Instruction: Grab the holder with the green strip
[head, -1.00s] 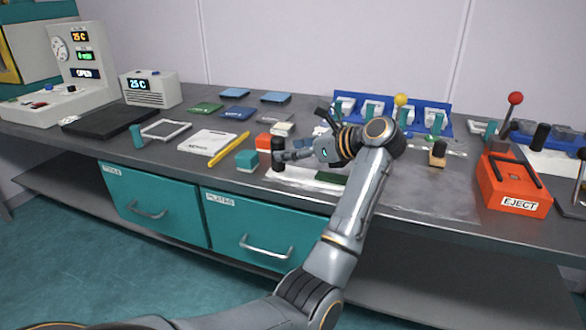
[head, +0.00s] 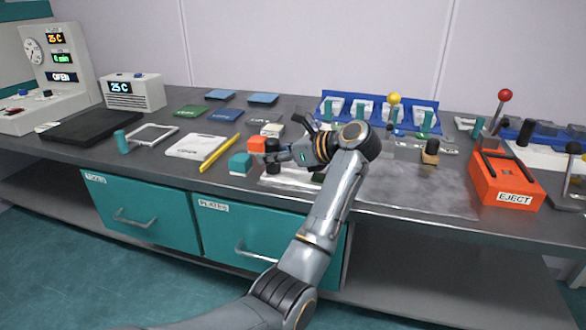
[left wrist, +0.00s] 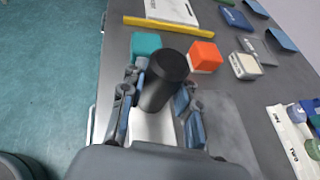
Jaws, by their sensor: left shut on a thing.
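My left gripper (head: 272,156) is shut on a black cylinder (head: 273,146) near the front edge of the bench. In the left wrist view, the gripper (left wrist: 158,95) has its fingers on either side of the cylinder (left wrist: 165,75), which looks roughly upright. A pale flat piece (head: 283,178) lies below the gripper, and a small dark green patch (head: 318,177) shows beside my arm. I cannot tell whether these belong to the held thing. Several white holders stand in a blue rack (head: 345,98) at the back; green marks show near some bases. My right gripper is out of view.
A teal block (head: 240,163) and an orange block (head: 257,144) stand close left of my gripper. A yellow bar (head: 220,154) and a white pad (head: 195,145) lie farther left. A red EJECT box (head: 505,185) stands at right. The bench between is mostly clear.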

